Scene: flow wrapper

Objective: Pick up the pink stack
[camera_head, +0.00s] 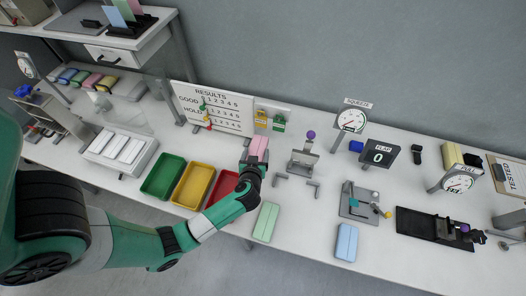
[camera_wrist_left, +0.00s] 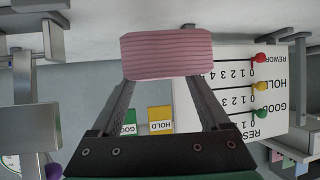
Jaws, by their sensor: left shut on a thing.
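The pink stack (camera_head: 259,144) is held in my left gripper (camera_head: 254,161) near the middle of the table, just in front of the results board. In the left wrist view the pink stack (camera_wrist_left: 168,54) sits between the two fingertips of my left gripper (camera_wrist_left: 163,80), and its side shows fine layered lines. The gripper is shut on it. In the head view the lower part of the stack is partly hidden by the gripper. The stack appears raised above the table. My right gripper does not show in either view.
Green (camera_head: 163,177), yellow (camera_head: 191,186) and red (camera_head: 222,186) trays lie left of the gripper. A green stack (camera_head: 266,222) and a blue stack (camera_head: 346,243) lie along the front edge. The results board (camera_head: 214,108) stands behind. A metal fixture (camera_head: 302,163) stands to the right.

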